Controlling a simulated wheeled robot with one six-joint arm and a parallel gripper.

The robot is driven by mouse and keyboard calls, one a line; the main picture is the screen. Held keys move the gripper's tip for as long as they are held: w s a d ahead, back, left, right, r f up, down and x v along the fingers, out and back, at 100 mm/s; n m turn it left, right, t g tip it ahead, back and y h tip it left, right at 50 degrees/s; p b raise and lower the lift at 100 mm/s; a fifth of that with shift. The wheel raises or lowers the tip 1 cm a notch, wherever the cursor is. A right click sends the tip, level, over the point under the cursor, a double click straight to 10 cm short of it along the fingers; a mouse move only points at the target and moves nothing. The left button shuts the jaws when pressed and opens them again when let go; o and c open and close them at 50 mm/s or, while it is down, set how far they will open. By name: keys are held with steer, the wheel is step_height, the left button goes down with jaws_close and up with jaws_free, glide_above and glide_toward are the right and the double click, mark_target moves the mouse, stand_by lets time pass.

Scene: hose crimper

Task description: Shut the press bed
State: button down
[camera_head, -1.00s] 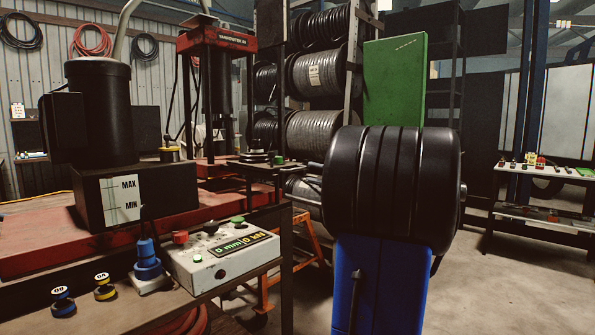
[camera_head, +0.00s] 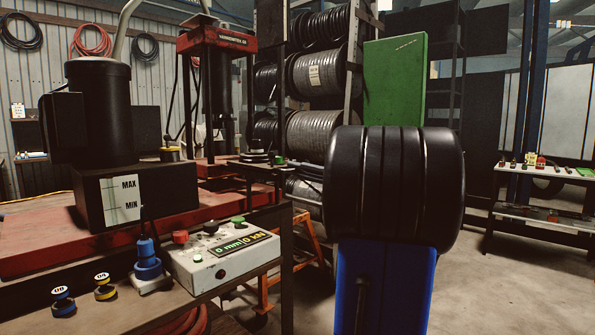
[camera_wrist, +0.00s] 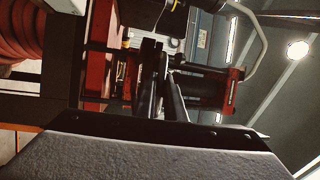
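The red press (camera_head: 217,40) stands at the back left of centre in the head view, with dark upright posts. Its red base (camera_head: 213,168) is low behind the control box; I cannot tell which part is the bed or whether it is open. In the wrist view, which is turned sideways, a red-ended dark press part (camera_wrist: 215,90) lies right of centre and red framing (camera_wrist: 97,80) lies left. My gripper (camera_wrist: 160,85) seems to be the dark bars in the middle of the wrist view, in front of the press. Its opening is unclear. The head view does not show it.
A grey control box (camera_head: 222,258) with red and green buttons and a display reading 0 mm, 0 kN sits at the bench edge. A black motor on a tank (camera_head: 135,195) stands left. Hose reels (camera_head: 318,72) are behind. Floor (camera_head: 510,290) is free at right.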

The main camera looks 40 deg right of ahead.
mark_target(286, 167)
steer(key=shift+w+a, duration=0.2)
steer(key=shift+w, duration=2.2)
steer(key=c, duration=1.8)
jaws_free()
steer(key=shift+c, duration=0.2)
steer(key=v, duration=1.7)
steer(key=shift+s, duration=0.25)
